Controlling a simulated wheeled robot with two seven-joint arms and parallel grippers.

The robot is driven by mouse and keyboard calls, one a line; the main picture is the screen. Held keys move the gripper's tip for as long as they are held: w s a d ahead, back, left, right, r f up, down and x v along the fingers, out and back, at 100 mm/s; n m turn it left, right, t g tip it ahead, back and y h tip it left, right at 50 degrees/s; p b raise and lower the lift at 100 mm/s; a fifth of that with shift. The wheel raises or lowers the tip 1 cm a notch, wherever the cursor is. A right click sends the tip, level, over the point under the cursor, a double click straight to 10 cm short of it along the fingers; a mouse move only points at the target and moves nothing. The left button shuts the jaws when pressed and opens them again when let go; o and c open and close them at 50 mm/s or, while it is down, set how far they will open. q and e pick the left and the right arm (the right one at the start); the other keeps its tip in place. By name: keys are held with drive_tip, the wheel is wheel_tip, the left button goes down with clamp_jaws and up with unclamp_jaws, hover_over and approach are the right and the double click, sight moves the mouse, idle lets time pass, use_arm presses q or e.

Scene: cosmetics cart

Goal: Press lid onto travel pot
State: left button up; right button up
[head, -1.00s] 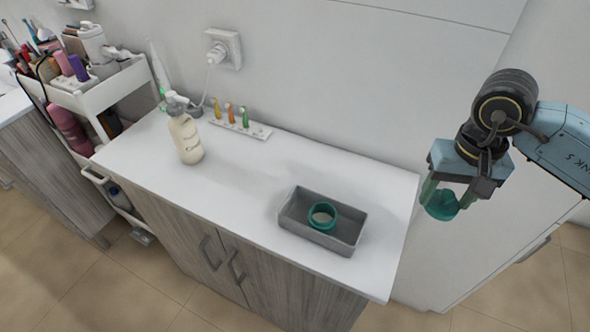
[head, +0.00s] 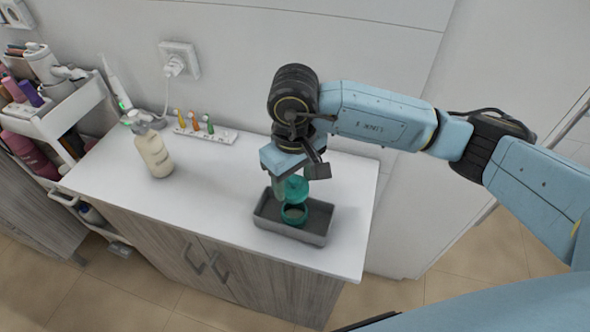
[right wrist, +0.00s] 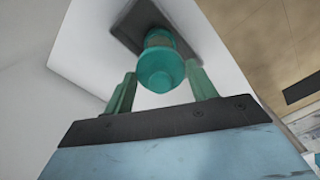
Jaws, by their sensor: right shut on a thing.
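My right gripper (head: 294,178) is shut on the teal lid (head: 297,189) and holds it over the grey tray (head: 322,238). The teal travel pot (head: 294,215), a ring-like open jar, stands in that tray directly below the lid. In the right wrist view the lid (right wrist: 160,74) sits between the two green fingers of my right gripper (right wrist: 160,80), with the pot (right wrist: 160,38) partly hidden behind it. Whether lid and pot touch is hard to tell. My left gripper is not in view.
A cream pump bottle (head: 153,152) stands on the white countertop (head: 215,185) to the left. A white rack (head: 205,134) with small coloured items lies near the wall. A loaded white cart (head: 62,118) stands far left. The counter between bottle and tray is clear.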

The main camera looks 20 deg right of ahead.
drive_tip(key=shift+f+b, duration=0.45)
drive_tip(key=shift+f, duration=1.35)
wheel_tip(320, 180, down, 3)
drive_tip(key=b, duration=0.2)
drive_tip(key=shift+r+b, duration=0.2)
drive_tip(key=shift+b, duration=0.15)
drive_tip(key=shift+s+b, duration=0.1)
drive_tip(key=shift+b, duration=0.85)
drive_tip(key=shift+f+b, duration=0.2)
drive_tip(key=shift+b, duration=0.9)
idle(0.6)
idle(0.4)
drive_tip(key=o, duration=1.4)
drive_tip(key=shift+r, duration=0.15)
